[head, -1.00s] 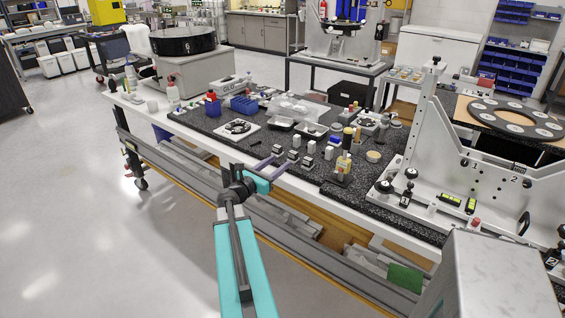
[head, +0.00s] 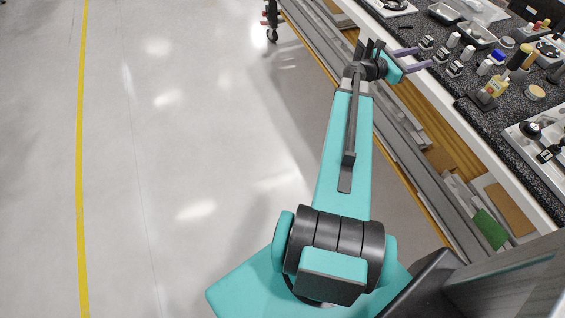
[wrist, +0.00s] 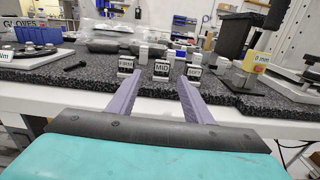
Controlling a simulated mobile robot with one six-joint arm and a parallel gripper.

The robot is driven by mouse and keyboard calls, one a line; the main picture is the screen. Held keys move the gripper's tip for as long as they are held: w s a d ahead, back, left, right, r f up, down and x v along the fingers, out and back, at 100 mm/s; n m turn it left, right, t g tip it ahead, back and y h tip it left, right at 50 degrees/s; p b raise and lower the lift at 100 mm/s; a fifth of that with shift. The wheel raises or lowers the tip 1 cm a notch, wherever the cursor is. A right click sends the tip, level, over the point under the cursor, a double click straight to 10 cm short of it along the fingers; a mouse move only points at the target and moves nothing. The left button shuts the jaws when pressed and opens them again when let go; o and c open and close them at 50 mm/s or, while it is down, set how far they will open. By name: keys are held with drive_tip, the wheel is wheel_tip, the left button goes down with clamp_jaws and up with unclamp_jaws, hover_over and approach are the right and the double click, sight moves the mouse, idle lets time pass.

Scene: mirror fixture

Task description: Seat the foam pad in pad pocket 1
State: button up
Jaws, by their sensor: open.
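My gripper (head: 412,59) is open and empty at the front edge of the bench. In the wrist view its two purple fingers (wrist: 160,78) point toward a row of small label blocks. These read FIRM (wrist: 126,65), MID (wrist: 161,70) and one at the right (wrist: 194,72) that is hard to read. The row also shows in the head view (head: 443,55), just beyond the fingertips and apart from them. I cannot make out which piece is the foam pad. Pad pocket 1 cannot be made out; only a corner of the light fixture plate (head: 541,152) shows at the head view's right edge.
Small white blocks (head: 468,53) stand behind the labels. The speckled black bench top (head: 478,112) has bare patches. Open floor (head: 180,130) lies left.

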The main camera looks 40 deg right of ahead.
drive_tip(key=w+a+f+m+t+y, duration=0.15)
drive_tip(key=w+a+f, duration=0.25)
drive_tip(key=a+f, duration=0.4)
drive_tip(key=w+a+f+m+y, duration=0.35)
drive_tip(key=a+f, duration=0.25)
drive_tip(key=f, duration=0.4)
drive_tip(key=w+a+f+m+y, duration=0.1)
drive_tip(key=a+f+m+y, duration=0.15)
drive_tip(key=a+f, duration=0.8)
drive_tip(key=a+f+m+y, duration=0.1)
drive_tip(key=a+f+y, duration=0.2)
drive_tip(key=a+f, duration=0.7)
drive_tip(key=s+a+f+m+g+y, duration=0.1)
drive_tip(key=s+a, duration=0.3)
drive_tip(key=a, duration=0.7)
drive_tip(key=s+a+f+m+y, duration=0.3)
drive_tip(key=s+a+f, duration=0.1)
drive_tip(key=a, duration=0.7)
drive_tip(key=s+a+f+m+g+y, duration=0.1)
drive_tip(key=s+a, duration=0.3)
drive_tip(key=a, duration=0.7)
drive_tip(key=shift+s+a+f+m+g+y, duration=0.15)
drive_tip(key=shift+s+f+m+g+y, duration=0.2)
drive_tip(key=shift+f+m+y, duration=0.4)
drive_tip(key=shift+o, duration=0.5)
drive_tip(key=shift+r, duration=0.1)
